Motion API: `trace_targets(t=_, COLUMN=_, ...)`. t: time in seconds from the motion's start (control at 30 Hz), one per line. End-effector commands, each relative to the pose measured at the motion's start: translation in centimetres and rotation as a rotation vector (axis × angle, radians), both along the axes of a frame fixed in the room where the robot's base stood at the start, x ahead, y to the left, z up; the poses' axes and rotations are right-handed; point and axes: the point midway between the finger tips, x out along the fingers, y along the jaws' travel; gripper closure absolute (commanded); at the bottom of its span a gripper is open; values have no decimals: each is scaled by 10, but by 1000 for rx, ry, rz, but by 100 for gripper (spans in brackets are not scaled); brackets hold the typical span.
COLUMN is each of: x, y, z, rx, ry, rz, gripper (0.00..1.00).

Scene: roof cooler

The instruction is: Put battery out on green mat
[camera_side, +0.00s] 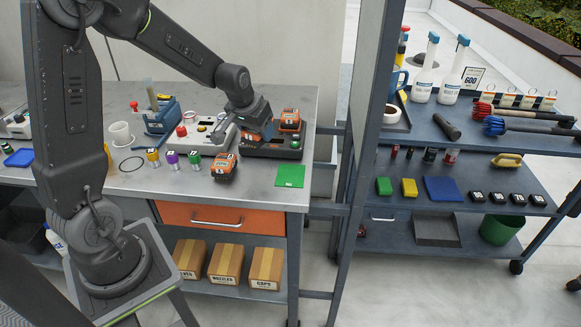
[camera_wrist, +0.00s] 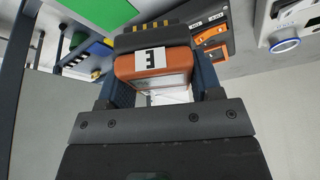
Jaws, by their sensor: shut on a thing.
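My gripper (camera_side: 272,128) is shut on an orange and black battery (camera_side: 290,118). In the wrist view the battery (camera_wrist: 152,68) sits between the blue fingers, with a white numbered label on its orange side and yellow contacts on its black end. In the side view it is at the back right of the bench, over the dark charger (camera_side: 262,150); whether it touches the charger is unclear. The green mat (camera_side: 290,176) lies flat and bare at the bench's front right. It shows at the wrist view's upper left (camera_wrist: 100,10).
Another orange battery (camera_side: 225,167) lies on the bench left of the mat. Small coloured cans (camera_side: 172,160), a white cup (camera_side: 121,134) and a blue device (camera_side: 160,117) stand farther left. A grey post (camera_side: 362,140) rises right of the bench, before a dark shelf.

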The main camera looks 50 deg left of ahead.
Motion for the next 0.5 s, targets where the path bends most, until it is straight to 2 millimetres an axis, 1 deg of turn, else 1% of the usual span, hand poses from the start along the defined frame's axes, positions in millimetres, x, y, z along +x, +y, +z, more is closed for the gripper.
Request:
trace_targets(t=0.03, x=8, y=-11, z=-8, rx=0, ry=2, rz=-8, gripper=81)
trace_targets(t=0.1, x=18, y=-23, z=-17, rx=0, ry=1, rz=-8, gripper=81)
trace_targets(t=0.3, x=42, y=-55, z=-41, rx=0, ry=-1, rz=-4, gripper=81)
trace_targets(t=0.4, x=50, y=-65, z=-48, rx=1, ry=-2, rz=-2, gripper=81)
trace_targets(t=0.5, x=53, y=-70, z=-52, rx=0, ry=-2, rz=1, gripper=81)
